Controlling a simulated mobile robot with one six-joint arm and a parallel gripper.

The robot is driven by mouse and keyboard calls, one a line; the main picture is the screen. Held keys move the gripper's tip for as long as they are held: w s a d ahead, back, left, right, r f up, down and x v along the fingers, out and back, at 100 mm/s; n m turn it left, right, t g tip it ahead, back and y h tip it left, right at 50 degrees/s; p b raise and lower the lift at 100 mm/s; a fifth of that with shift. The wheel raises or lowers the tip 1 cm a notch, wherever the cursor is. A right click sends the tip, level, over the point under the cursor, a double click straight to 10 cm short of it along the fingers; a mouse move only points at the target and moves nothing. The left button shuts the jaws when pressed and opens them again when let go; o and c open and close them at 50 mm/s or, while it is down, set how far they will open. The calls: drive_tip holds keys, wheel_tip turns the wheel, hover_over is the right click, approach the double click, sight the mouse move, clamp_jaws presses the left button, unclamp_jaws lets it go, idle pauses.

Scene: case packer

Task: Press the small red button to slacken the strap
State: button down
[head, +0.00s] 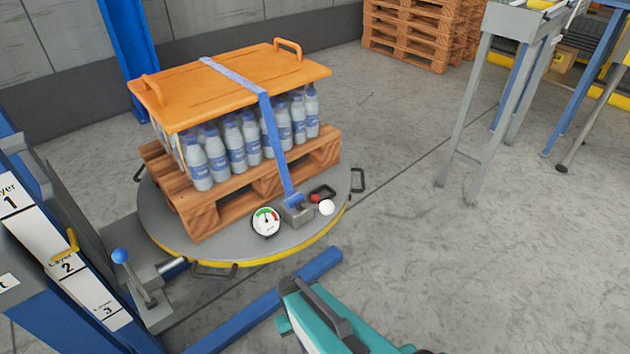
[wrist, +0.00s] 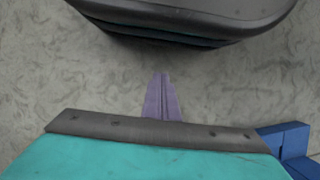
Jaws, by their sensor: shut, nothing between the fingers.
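A blue strap (head: 277,150) runs over the orange top board (head: 230,85) and down to a grey tensioner box (head: 297,209) on the round turntable. Beside the box is a small red part in a dark housing (head: 322,192), which looks like the red button; its detail is too small to tell. A white ball knob (head: 326,208) sits just in front of it. In the wrist view my gripper (wrist: 162,80) has its two purple fingers together, empty, over bare floor. In the head view my teal arm is at the bottom, apart from the turntable; the fingertips are hidden.
A round gauge (head: 265,222) stands left of the tensioner. Bottles (head: 237,147) stand on a wooden pallet (head: 205,215) on the turntable (head: 170,232).

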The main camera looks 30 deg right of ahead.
drive_tip(key=w+r+t+p, duration=0.1)
drive_tip(key=w+r+p, duration=0.5)
drive_tip(key=r, duration=0.6)
drive_tip(key=w+d+r+t+p, duration=0.1)
drive_tip(key=w+r+p, duration=0.5)
drive_tip(key=r, duration=0.6)
drive_tip(key=w+r+t+p, duration=0.1)
drive_tip(key=w+r+p, duration=0.5)
drive_tip(key=r, duration=0.6)
drive_tip(key=shift+d+r+p, duration=0.1)
drive_tip(key=shift+d+p, duration=0.3)
drive_tip(key=shift+p, duration=0.75)
drive_tip(key=shift+n+t, duration=0.3)
drive_tip(key=shift+n, duration=0.4)
drive_tip(key=w+d+r, duration=0.2)
drive_tip(key=w+d+r+p, duration=0.1)
drive_tip(key=w+d+r, duration=0.1)
drive_tip(key=r, duration=0.1)
drive_tip(key=w+d+r, duration=0.2)
drive_tip(key=r, duration=0.1)
drive_tip(key=shift+d, duration=0.3)
wheel_tip(320, 180, up, 7)
drive_tip(key=n, duration=0.1)
hover_over(315, 197)
drive_tip(key=shift+w+d+r+n+y, duration=0.15)
drive_tip(key=shift+d+r+n+y, duration=0.15)
drive_tip(key=shift+d+r, duration=0.1)
drive_tip(key=shift+f+p, duration=0.2)
drive_tip(key=shift+p, duration=0.1)
